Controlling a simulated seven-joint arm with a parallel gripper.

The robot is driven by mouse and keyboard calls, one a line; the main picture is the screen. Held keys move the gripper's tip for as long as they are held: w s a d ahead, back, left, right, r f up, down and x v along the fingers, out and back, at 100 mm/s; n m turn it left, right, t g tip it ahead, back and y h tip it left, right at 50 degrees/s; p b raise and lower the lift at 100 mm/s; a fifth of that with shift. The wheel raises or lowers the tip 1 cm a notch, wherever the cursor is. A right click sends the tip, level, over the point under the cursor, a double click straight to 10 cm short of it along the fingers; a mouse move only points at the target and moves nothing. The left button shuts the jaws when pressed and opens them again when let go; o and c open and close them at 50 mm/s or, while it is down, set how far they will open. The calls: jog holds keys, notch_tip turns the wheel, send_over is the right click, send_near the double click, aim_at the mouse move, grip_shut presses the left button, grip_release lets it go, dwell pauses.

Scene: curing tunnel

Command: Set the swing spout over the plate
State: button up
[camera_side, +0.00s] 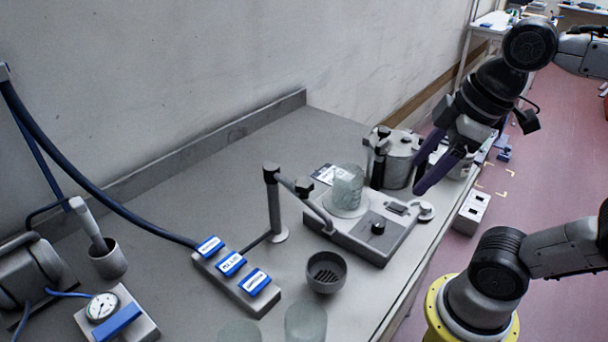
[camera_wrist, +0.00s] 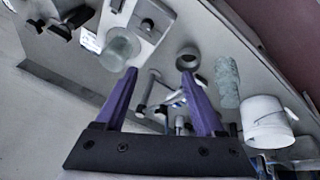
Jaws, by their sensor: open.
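The swing spout (camera_side: 316,208) hangs from an upright post (camera_side: 273,205) left of the stirrer unit, with a dark knob (camera_side: 303,187) on its arm. Its bent tip is beside the unit's near-left edge; I cannot tell exactly what is below it. The round plate (camera_side: 345,211) sits on the unit and bears a clear glass beaker (camera_side: 348,182). My gripper (camera_side: 418,178) is open and empty, above and right of the unit, apart from the spout. In the wrist view my purple fingers (camera_wrist: 160,71) are spread, with the beaker (camera_wrist: 118,50) beyond the left one.
A dark drain cup (camera_side: 327,272) stands in front of the spout. A metal pot (camera_side: 399,165) is close behind my fingers. A block with blue labels (camera_side: 235,275) lies left of the cup. Glass vessels (camera_side: 305,322) stand at the front. The bench between post and wall is clear.

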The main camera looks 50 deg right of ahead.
jog(key=w+a+r+n+g, duration=0.2)
jog(key=w+r+n, duration=0.35)
jog(key=r, duration=0.25)
jog(key=r+n+g, duration=0.1)
jog(key=n+g, duration=0.1)
jog(key=n, duration=0.5)
send_over(304, 182)
notch_tip(304, 182, down, 13)
jog(key=shift+f, duration=0.1)
jog(key=shift+c, duration=0.2)
grip_shut()
dwell(0.5)
